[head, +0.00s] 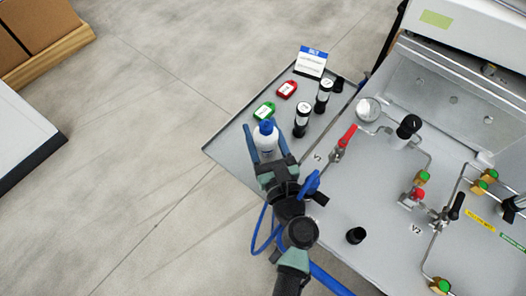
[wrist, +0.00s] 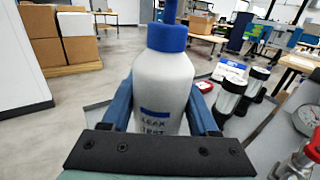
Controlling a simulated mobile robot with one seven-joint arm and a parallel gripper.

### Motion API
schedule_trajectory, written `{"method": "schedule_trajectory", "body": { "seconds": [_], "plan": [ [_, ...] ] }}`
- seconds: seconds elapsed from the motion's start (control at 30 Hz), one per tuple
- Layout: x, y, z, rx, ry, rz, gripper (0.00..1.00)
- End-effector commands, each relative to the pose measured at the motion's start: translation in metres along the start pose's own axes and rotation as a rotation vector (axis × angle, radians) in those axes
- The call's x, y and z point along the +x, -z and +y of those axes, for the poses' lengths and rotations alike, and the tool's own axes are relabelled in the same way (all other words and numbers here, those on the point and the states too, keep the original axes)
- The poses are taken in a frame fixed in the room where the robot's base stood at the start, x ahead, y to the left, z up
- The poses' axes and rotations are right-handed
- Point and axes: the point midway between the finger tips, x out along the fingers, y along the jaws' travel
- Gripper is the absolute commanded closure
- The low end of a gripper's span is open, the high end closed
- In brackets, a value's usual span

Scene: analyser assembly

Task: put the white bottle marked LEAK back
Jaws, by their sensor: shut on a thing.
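The white bottle (wrist: 160,85) has a blue cap and a blue label that reads LEAK TEST in the wrist view. In the head view the bottle (head: 266,138) is at the left part of the grey side tray (head: 229,148). My gripper (head: 266,142) is shut on the bottle, with one blue finger on each side of it; the fingers also show in the wrist view (wrist: 160,110). The bottle looks upright. Its base is hidden by my gripper, so I cannot tell whether it touches the tray.
The panel with a red-handled valve (head: 346,139), pipes and a gauge (head: 368,109) is to the right. Open floor lies left.

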Motion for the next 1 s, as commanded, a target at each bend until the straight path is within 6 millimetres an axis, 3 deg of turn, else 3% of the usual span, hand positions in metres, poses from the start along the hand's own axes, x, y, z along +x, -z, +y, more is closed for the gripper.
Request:
{"method": "schedule_trajectory", "body": {
  "seconds": [0.4, 0.8, 0.83, 0.9, 1.0],
  "plan": [
    [0.0, 0.052, -0.001, 0.001, 0.001, -0.001, 1.0],
    [0.0, 0.056, 0.0, -0.001, 0.0, -0.002, 1.0],
    [0.0, 0.057, 0.0, -0.001, 0.0, -0.001, 0.38],
    [0.0, 0.055, 0.0, -0.001, 0.0, -0.001, 0.27],
    [0.0, 0.055, 0.0, -0.001, 0.0, -0.001, 0.27]
  ]
}}
